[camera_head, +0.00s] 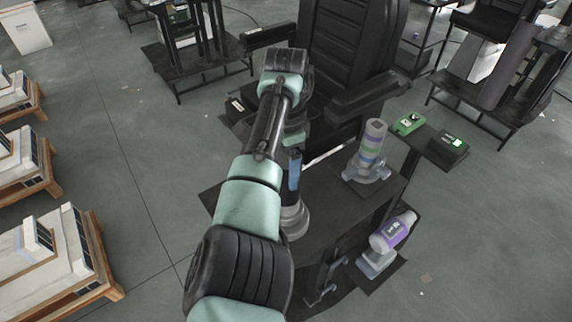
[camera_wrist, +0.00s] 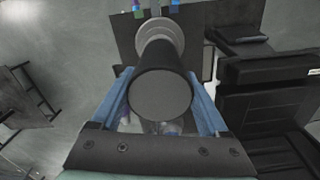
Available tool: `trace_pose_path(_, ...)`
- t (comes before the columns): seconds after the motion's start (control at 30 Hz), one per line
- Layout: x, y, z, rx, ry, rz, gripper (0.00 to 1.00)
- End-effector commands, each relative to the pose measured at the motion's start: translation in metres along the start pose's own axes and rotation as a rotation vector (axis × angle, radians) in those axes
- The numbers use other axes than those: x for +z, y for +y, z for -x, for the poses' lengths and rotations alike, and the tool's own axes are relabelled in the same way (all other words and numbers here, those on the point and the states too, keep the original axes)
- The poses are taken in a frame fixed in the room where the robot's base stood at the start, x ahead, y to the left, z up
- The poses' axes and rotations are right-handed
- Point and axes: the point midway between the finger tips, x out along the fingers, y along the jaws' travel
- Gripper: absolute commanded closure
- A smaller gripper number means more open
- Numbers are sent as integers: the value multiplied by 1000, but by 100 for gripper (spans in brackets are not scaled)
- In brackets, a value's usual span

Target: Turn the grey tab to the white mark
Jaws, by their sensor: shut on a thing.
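My gripper (camera_wrist: 160,74) has its blue fingers on either side of a dark upright column (camera_wrist: 163,95) with a flat round top. It is shut on this column, which stands on a light grey round base (camera_wrist: 162,36). In the head view, one blue finger of my gripper (camera_head: 294,168) shows above the grey base (camera_head: 293,220), on a dark table (camera_head: 325,205). My arm hides much of the column there. I cannot make out a separate grey tab or a white mark in either view.
A purple and white bottle (camera_head: 393,232) sits on a lower shelf. A black chair (camera_head: 350,45) is close behind. A green box (camera_head: 408,124) and a dark box (camera_head: 448,146) lie further right.

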Motion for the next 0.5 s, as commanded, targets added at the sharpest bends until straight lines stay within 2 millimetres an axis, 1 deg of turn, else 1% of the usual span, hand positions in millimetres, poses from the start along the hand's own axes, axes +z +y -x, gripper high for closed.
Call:
trace_pose_path(0.37,0,0,0,1,-3,-6,100)
trace_pose_path(0.4,0,0,0,1,-3,-6,20)
trace_pose_path(0.47,0,0,0,1,-3,-5,9)
trace_pose_path(0.5,0,0,0,1,-2,-5,2)
